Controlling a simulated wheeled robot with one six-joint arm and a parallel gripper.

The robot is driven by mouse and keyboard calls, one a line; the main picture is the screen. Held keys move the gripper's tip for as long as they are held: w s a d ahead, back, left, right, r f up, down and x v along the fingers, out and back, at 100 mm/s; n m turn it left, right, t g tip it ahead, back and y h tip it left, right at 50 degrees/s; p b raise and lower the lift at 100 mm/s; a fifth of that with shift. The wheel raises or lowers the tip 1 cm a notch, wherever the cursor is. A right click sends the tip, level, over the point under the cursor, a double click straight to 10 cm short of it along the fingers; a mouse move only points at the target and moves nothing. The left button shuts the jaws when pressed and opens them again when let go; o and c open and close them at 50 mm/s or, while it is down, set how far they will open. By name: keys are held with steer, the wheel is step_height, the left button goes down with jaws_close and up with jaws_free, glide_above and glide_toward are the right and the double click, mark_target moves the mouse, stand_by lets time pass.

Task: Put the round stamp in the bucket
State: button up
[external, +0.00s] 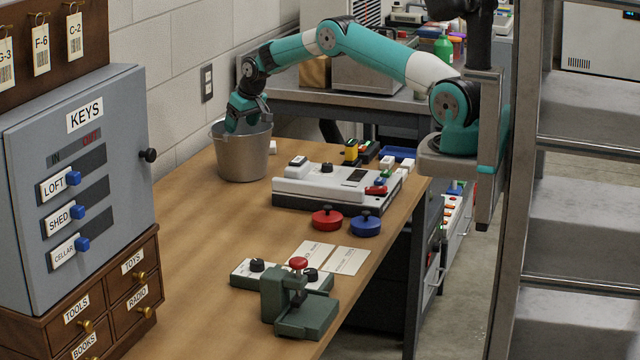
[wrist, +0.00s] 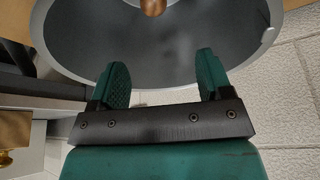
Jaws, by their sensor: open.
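The grey metal bucket (external: 243,160) stands on the far left part of the wooden table; its rim and dark inside fill the top of the wrist view (wrist: 85,40). My gripper (external: 240,122) is at the bucket's mouth, pointing down. In the wrist view my gripper (wrist: 163,75) has its two green fingers wide apart with nothing between them. A brown rounded thing (wrist: 153,6), perhaps the round stamp's handle, shows against the bucket's inside, cut off by the top edge. The bucket's inside is hidden in the external view.
A white machine (external: 335,188) stands right of the bucket, with a red round piece (external: 327,218) and a blue one (external: 365,223) in front. A green press (external: 298,305) stands nearer. The grey key cabinet (external: 75,165) is at left. The table between cabinet and machine is clear.

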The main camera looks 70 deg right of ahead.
step_height(320, 180, up, 7)
steer(key=p, duration=0.3)
stand_by(0.5)
steer(key=s+a+r+n+y, duration=0.1)
steer(key=s+a+r+n, duration=0.1)
steer(key=s+a+r, duration=0.6)
steer(key=s+a+r+n+g+y, duration=0.1)
steer(key=s+a+r+n+y, duration=0.15)
steer(key=a, duration=0.95)
steer(key=s+a+r+n, duration=0.2)
steer(key=s+a+r, duration=0.35)
steer(key=a, duration=0.45)
steer(key=s+a+n+g, duration=0.1)
steer(key=s+a, duration=0.3)
steer(key=s, duration=0.6)
steer(key=s+a+r+n+g+y, duration=0.1)
steer(key=s+a+n, duration=0.1)
steer(key=s, duration=0.8)
steer(key=s+a+n+g+y, duration=0.1)
steer(key=s+a, duration=0.4)
steer(key=s, duration=0.6)
steer(key=shift+a+r+n, duration=0.3)
steer(key=shift+r+n, duration=0.1)
steer(key=shift+n, duration=0.15)
